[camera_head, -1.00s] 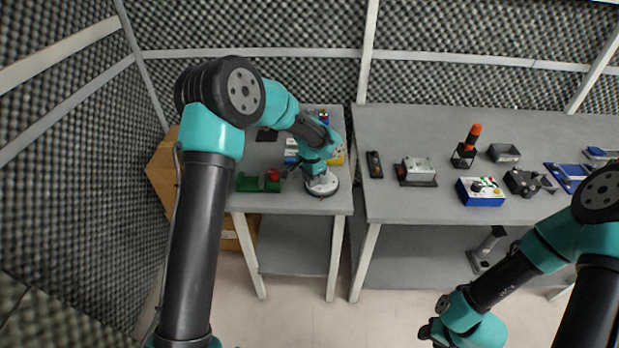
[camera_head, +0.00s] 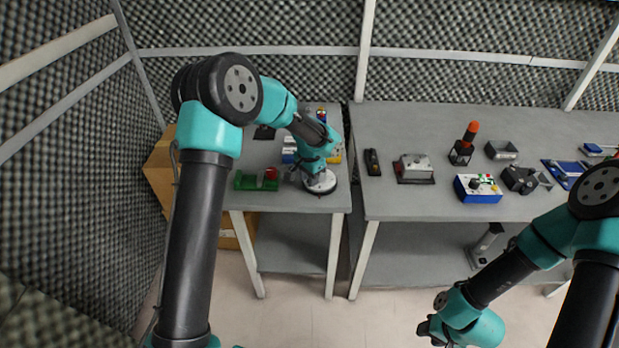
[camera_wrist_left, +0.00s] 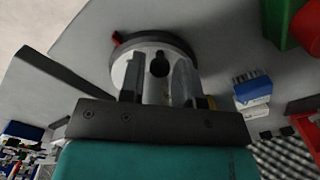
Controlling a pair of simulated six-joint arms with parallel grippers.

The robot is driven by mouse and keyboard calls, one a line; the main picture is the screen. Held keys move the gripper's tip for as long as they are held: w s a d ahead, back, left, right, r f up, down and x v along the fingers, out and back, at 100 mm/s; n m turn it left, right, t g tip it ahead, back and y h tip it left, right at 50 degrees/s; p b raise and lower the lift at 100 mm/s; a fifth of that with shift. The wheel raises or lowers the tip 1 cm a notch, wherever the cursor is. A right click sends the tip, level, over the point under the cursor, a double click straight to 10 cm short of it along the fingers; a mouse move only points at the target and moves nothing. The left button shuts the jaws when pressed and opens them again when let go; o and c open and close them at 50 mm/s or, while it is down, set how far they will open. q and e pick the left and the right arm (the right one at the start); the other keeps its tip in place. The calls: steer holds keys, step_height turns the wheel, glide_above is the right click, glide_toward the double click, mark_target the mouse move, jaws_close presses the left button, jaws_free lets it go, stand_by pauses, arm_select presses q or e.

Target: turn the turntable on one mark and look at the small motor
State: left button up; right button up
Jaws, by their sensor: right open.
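The turntable (camera_head: 320,184) is a pale round disc on the smaller left table, near its front right corner. In the left wrist view the turntable (camera_wrist_left: 183,47) has a red mark at its rim and a small dark knob-shaped part (camera_wrist_left: 159,64) on top; I cannot tell if that is the small motor. My left gripper (camera_wrist_left: 157,82) is over the disc, its two fingers apart on either side of the dark part, with pale disc showing between. In the head view the left wrist partly hides the disc. My right gripper (camera_head: 432,328) is open and empty, low in front of the right table.
A green holder (camera_head: 246,183) with a red part stands left of the turntable. Blue-white and yellow items sit behind it. The right table holds a grey-topped box (camera_head: 415,168), a blue control box (camera_head: 478,191) and an orange-topped tool (camera_head: 470,135). A gap separates the tables.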

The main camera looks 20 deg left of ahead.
arm_select(q)
steer(key=shift+o, duration=1.3)
step_height(320, 180, up, 17)
steer(key=shift+r, duration=0.2)
